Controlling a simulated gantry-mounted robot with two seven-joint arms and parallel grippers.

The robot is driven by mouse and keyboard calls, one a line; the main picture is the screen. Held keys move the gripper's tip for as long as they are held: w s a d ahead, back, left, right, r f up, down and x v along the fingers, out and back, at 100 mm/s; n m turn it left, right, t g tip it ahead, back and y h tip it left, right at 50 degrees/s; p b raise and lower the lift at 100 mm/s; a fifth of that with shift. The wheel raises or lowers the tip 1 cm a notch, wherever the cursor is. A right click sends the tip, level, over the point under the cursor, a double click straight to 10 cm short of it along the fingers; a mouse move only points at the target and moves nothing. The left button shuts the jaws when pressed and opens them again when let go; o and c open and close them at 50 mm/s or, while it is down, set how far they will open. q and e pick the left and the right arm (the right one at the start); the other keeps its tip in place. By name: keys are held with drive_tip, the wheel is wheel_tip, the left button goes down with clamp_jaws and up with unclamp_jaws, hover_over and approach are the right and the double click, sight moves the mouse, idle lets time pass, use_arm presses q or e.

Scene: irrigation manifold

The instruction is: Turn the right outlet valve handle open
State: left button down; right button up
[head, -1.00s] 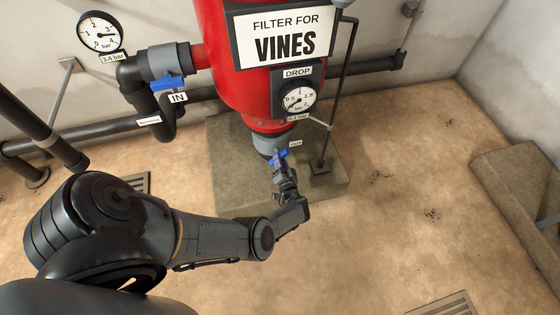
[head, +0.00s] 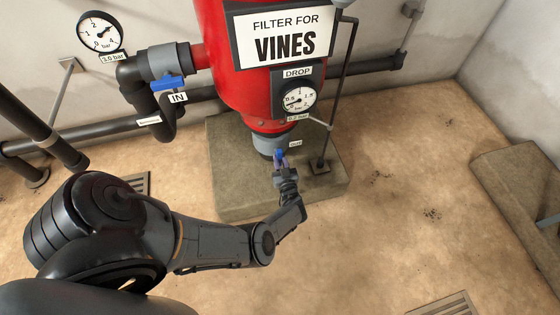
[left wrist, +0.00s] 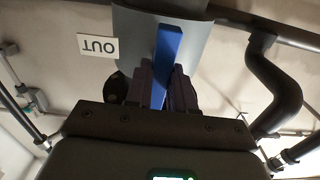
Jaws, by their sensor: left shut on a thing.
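The blue outlet valve handle (head: 279,154) is at the grey outlet pipe (head: 268,144) under the red filter tank (head: 240,90), beside a small OUT tag (head: 295,143). My left gripper (head: 281,165) is shut on this handle. In the left wrist view the blue handle (left wrist: 168,58) stands between the two dark fingers (left wrist: 163,84) and runs roughly along the grey pipe (left wrist: 135,30). The fingers hide its lower part. The OUT tag (left wrist: 98,46) shows upside down there. My right gripper is not in view.
The inlet has its own blue handle (head: 168,83) beside the IN tag (head: 177,98). A pressure gauge (head: 101,33) reads 3.0 bar; a DROP gauge (head: 299,97) is on the tank. A thin dark pipe (head: 335,90) stands right of the outlet.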

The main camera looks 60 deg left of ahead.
use_arm(q)
drive_tip(key=shift+n, duration=0.3)
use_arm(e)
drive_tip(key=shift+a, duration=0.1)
use_arm(q)
drive_tip(key=c, duration=1)
unclamp_jaws()
